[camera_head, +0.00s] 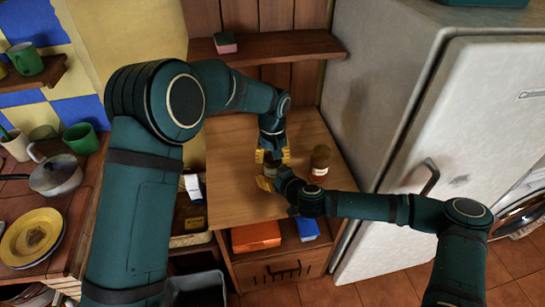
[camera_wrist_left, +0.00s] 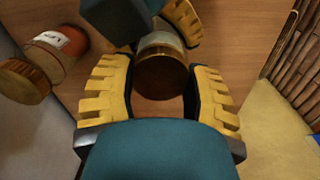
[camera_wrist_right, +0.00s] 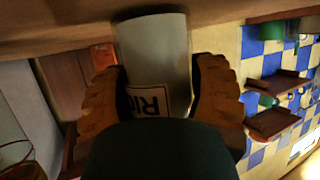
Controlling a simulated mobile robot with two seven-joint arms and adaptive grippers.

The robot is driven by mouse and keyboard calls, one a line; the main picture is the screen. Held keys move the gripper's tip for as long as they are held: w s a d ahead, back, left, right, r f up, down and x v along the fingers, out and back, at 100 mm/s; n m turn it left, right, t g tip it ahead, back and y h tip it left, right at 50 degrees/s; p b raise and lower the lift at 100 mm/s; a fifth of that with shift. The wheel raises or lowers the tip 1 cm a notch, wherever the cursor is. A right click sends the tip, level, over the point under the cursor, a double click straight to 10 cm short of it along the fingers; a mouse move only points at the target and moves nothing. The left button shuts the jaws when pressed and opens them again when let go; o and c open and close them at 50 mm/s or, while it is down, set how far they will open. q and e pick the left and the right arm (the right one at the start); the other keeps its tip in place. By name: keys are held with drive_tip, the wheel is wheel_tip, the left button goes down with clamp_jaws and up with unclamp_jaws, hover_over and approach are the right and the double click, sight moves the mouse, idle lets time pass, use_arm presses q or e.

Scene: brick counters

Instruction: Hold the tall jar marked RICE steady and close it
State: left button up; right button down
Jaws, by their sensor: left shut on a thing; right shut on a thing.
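The RICE jar (camera_wrist_right: 155,60) is pale, with a framed label showing "RI" in the right wrist view; the rest of the label is hidden. My right gripper (camera_wrist_right: 160,90) is shut on the jar's body from the side. The brown lid (camera_wrist_left: 160,75) lies between the fingers of my left gripper (camera_wrist_left: 160,98), which is shut on it from above. The lid is in line with the jar, whose pale wall shows just beyond it. I cannot tell whether the lid is fully seated. In the head view, my left gripper (camera_head: 270,156) and right gripper (camera_head: 267,182) largely hide the jar.
A second jar (camera_head: 320,160) with a brown lid and reddish contents stands close by on the wooden counter (camera_head: 231,150); it also shows in the left wrist view (camera_wrist_left: 62,50). A shelf (camera_head: 285,48) is behind, and a fridge (camera_head: 390,90) stands at the right.

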use_arm(q)
drive_tip(key=o, duration=1.3)
drive_tip(key=shift+c, duration=0.2)
drive_tip(key=shift+r, duration=2.3)
drive_tip(key=shift+r+n, duration=1.2)
drive_tip(key=shift+r, duration=0.55)
